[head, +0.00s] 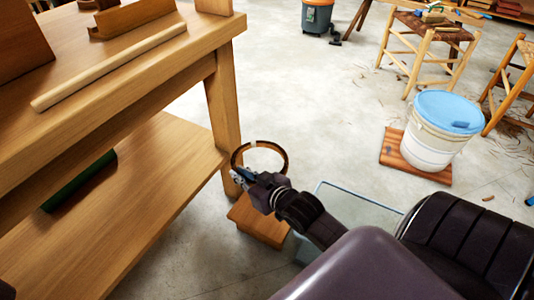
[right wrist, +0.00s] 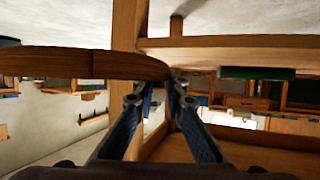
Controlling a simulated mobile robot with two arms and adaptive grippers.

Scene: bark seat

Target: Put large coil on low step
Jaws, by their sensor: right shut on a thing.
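The large coil (head: 284,154) is a dark brown ring with a small pale patch at its far side. My right gripper (head: 241,174) is shut on the coil's near left edge and holds it above the low step. In the right wrist view the coil (right wrist: 85,64) shows as a brown band at the left, ending between the fingertips (right wrist: 158,90). The low step (head: 262,224) is a small wooden block on the floor beside the bench leg. My arm and gripper hide part of its top. My left gripper is not in view.
A wooden workbench (head: 150,75) with a lower shelf (head: 130,215) stands close on the left. A clear bin (head: 358,207) is right of the step. A white bucket (head: 430,150) with a blue lid stands on a wooden board (head: 390,150). Open floor lies beyond.

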